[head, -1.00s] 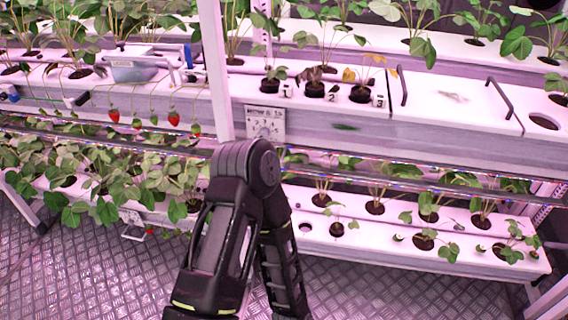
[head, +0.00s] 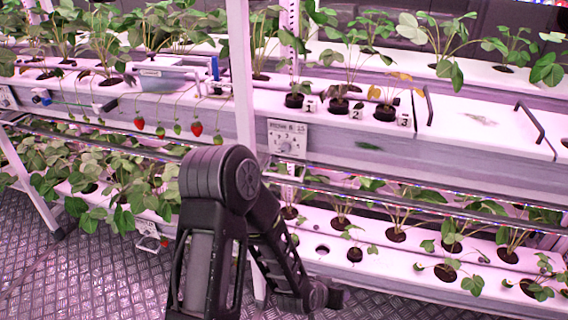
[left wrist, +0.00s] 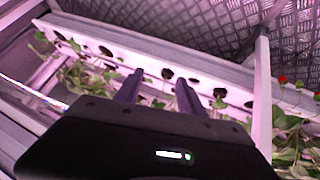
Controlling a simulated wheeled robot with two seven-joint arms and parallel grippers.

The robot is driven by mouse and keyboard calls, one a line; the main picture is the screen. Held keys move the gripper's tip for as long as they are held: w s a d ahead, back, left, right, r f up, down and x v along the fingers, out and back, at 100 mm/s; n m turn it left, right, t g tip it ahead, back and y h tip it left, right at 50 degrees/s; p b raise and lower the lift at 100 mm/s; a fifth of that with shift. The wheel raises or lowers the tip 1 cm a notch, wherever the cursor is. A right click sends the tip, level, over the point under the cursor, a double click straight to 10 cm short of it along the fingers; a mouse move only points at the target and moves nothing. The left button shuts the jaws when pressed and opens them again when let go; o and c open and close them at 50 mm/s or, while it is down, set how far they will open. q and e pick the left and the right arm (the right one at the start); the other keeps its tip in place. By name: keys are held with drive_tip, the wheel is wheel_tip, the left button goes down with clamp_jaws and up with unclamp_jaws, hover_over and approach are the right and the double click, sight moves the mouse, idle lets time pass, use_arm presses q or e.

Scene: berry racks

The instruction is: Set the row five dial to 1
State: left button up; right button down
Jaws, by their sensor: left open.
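A pale dial plate (head: 287,139) is fixed to the front of the upper rack, just right of the white post, in the head view. It has small print, numbers and a round knob (head: 286,147); the knob's setting is too small to read. My left gripper (left wrist: 160,92) shows in the left wrist view with its two dark fingers apart and nothing between them. Beyond the fingers is a white planting channel, not the dial. In the head view a dark arm of mine bends below the plate, its far end low and right of the post. My right gripper is not in view.
A white post (head: 242,80) stands left of the plate. A rail (head: 400,195) runs across below it, above the lower planting channel (head: 330,262). Ripe strawberries (head: 196,128) hang left of the post. Black handles (head: 530,122) stand on the upper channel at right.

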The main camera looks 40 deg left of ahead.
use_arm(q)
drive_tip(key=w+a+r+n+t+y+b, duration=0.1)
drive_tip(key=w+a+r+t+y+b, duration=0.25)
drive_tip(key=w+a+r, duration=0.6)
drive_tip(key=n+t+y+b, duration=0.2)
drive_tip(key=t+y, duration=0.3)
approach(285, 150)
drive_tip(key=shift+w+d+r+g, duration=0.1)
drive_tip(key=shift+r+g, duration=0.15)
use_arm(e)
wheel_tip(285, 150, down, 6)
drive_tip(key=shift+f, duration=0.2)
use_arm(q)
drive_tip(key=p+x, duration=0.1)
drive_tip(key=x, duration=0.7)
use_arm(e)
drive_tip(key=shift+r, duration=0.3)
use_arm(q)
drive_tip(key=shift+c, duration=0.5)
clamp_jaws()
